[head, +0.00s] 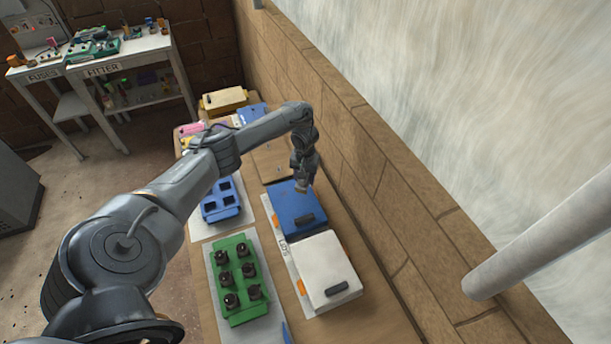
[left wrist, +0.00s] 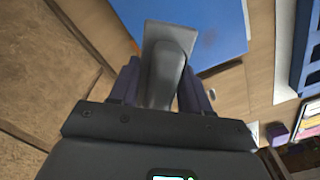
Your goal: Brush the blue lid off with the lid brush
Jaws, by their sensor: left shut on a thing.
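The blue lid (head: 290,203) lies on the table beside the wall, with a dark handle on its near part. Part of it shows in the left wrist view (left wrist: 218,32). My left gripper (head: 304,181) points down over the lid's far part. My right gripper is not in view.
A white lid (head: 322,262) with a dark handle sits just nearer than the blue one. A green block (head: 237,270) with several dark plugs and a blue block (head: 222,212) with sockets lie to the left. The brick wall (head: 345,150) runs close along the right.

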